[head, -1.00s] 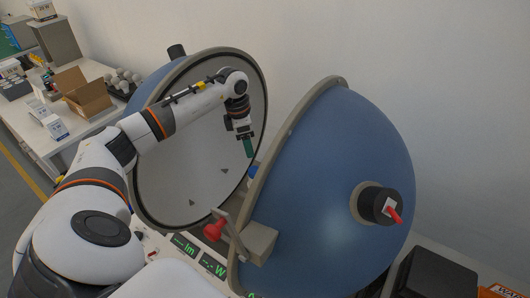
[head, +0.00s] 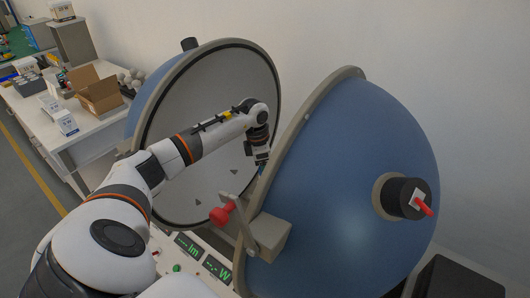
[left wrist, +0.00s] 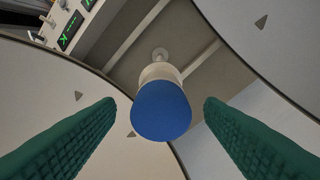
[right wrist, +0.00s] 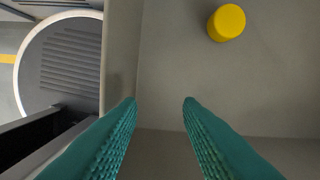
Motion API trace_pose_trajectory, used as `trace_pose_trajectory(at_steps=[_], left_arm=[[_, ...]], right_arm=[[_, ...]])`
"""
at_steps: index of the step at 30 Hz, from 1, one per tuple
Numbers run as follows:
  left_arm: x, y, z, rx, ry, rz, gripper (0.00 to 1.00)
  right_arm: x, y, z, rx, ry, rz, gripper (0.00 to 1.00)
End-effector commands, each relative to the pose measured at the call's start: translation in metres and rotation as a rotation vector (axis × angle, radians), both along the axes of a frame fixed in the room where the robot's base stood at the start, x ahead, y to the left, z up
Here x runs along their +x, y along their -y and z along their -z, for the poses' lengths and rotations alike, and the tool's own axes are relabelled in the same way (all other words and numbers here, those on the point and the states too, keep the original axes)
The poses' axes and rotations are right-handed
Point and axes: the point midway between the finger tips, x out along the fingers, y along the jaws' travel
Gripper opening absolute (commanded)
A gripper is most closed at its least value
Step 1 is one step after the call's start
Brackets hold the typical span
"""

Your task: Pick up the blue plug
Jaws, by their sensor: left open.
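The blue plug (left wrist: 161,112) has a rounded blue top on a pale round body. In the left wrist view it stands between the fingers of my left gripper (left wrist: 159,103), which are spread on either side with a gap at each. In the head view, my left gripper (head: 260,158) is between the two halves of the sphere, pointing down.
The open sphere has a left half (head: 215,125) and a blue right half (head: 350,170), leaving a narrow gap. A red-knobbed latch (head: 222,214) sits at the front. A yellow cylinder (right wrist: 227,22) lies ahead of my right gripper. A side table holds a cardboard box (head: 98,95).

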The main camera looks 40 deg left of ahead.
Motion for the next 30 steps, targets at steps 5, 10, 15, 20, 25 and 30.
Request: trace_pose_trajectory(at_steps=[5, 10, 15, 20, 25, 30], left_arm=[[0.0, 0.0, 0.0, 0.0, 0.001, 0.0, 0.63], [0.0, 0.0, 0.0, 0.0, 0.001, 0.0, 0.4], [0.0, 0.0, 0.0, 0.0, 0.001, 0.0, 0.15], [0.0, 0.0, 0.0, 0.0, 0.001, 0.0, 0.15], [0.0, 0.0, -0.002, 0.001, 0.002, 0.0, 0.15], [0.0, 0.0, -0.019, 0.0, 0.003, 0.001, 0.15]], right_arm=[[0.0, 0.0, 0.0, 0.0, 0.0, 0.0, 0.33], [0.0, 0.0, 0.0, 0.0, 0.0, 0.0, 0.33], [0.0, 0.0, 0.0, 0.0, 0.0, 0.0, 0.33], [0.0, 0.0, 0.0, 0.0, 0.0, 0.0, 0.33], [-0.001, 0.0, -0.002, 0.0, 0.0, 0.0, 0.33], [-0.001, 0.0, -0.012, 0.0, -0.001, 0.0, 0.33]])
